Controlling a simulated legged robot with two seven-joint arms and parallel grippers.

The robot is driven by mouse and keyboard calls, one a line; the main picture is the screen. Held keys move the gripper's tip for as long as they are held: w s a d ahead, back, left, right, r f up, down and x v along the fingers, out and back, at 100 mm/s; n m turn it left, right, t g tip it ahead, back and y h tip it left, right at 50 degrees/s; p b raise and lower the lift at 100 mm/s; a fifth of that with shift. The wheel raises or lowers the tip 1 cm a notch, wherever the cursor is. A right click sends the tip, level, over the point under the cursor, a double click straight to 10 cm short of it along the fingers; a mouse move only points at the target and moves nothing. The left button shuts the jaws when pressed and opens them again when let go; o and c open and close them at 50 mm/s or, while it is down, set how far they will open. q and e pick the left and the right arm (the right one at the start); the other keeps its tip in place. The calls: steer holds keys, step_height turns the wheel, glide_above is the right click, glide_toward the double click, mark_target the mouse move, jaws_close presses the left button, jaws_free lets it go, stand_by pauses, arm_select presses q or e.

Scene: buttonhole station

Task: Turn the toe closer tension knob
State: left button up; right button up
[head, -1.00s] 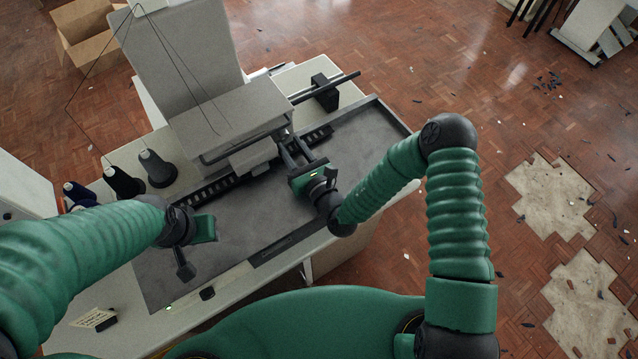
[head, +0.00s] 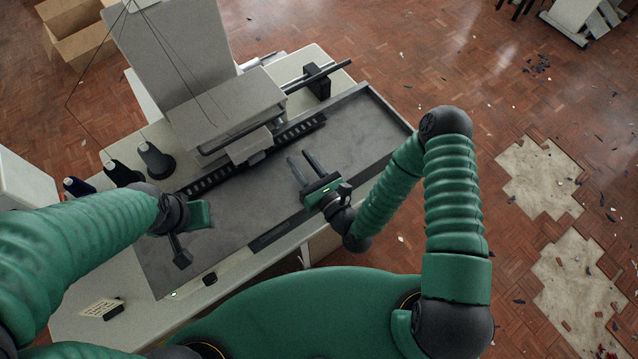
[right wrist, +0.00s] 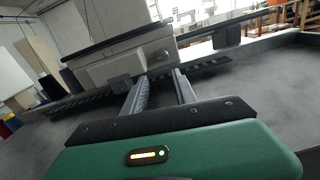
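The grey sewing machine (head: 228,103) stands at the back of the dark tray (head: 360,135); its head also shows in the right wrist view (right wrist: 122,62). In the right wrist view the fingers (right wrist: 160,78) point at the machine's head. My left gripper (head: 182,256) is low over the tray's left part; its fingers are mostly hidden.
A toothed black rail (head: 300,130) runs along the tray below the machine. A black rod with a block (head: 318,82) sticks out to the machine's right. Dark thread cones (head: 156,160) stand at the back left. A small card (head: 102,308) lies front left. The tray's right part is clear.

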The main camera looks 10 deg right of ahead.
steer(key=shift+p+v, duration=0.3)
steer(key=shift+v, duration=1.55)
steer(key=shift+p+v, duration=0.3)
steer(key=shift+v, duration=2.15)
steer(key=shift+f, duration=0.1)
steer(key=shift+p, duration=0.4)
steer(key=shift+s, duration=0.1)
